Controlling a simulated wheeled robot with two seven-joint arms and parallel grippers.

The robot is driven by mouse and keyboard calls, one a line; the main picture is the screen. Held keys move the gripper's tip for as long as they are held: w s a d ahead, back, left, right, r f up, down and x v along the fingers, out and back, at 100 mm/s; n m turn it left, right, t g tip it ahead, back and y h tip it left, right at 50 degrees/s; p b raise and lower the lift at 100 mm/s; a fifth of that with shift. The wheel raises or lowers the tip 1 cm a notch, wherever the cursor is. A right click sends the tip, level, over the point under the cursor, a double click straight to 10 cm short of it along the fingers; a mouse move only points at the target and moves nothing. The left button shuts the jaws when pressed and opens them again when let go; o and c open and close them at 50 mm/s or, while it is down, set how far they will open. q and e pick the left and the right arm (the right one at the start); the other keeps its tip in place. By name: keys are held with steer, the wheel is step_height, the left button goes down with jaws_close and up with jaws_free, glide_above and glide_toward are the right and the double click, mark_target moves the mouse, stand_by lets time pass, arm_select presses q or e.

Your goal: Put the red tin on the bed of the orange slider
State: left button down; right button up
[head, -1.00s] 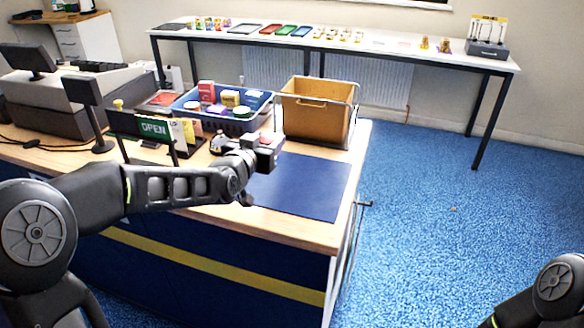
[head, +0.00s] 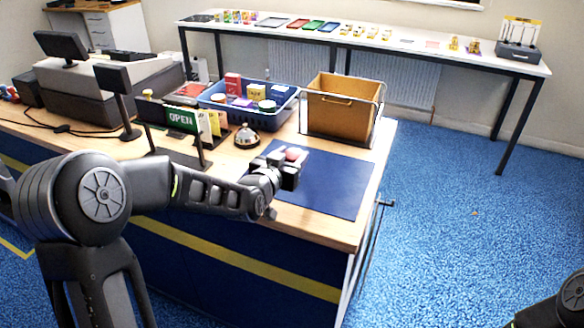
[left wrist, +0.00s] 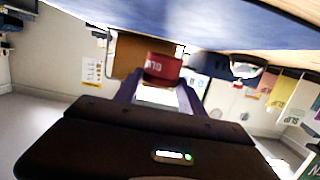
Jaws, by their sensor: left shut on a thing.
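The red tin (left wrist: 163,68) is between the fingers of my left gripper (left wrist: 162,90) in the left wrist view, with part of a white label showing. In the head view the left gripper (head: 289,168) is over the upper left part of the blue mat, and only a bit of the red tin (head: 294,154) shows between its dark fingers. The gap between tin and mat is hard to judge. I cannot pick out the orange slider for certain; small yellow and orange items stand on the far table. My right gripper is out of view; only part of its arm shows.
The blue mat (head: 330,185) lies bare on the wooden counter. The long table (head: 400,45) stands behind, across open blue floor.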

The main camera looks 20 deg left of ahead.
arm_select(q)
step_height(320, 180, down, 3)
steer(key=shift+f, duration=0.4)
steer(key=shift+f, duration=0.1)
steer(key=c, duration=0.7)
jaws_free()
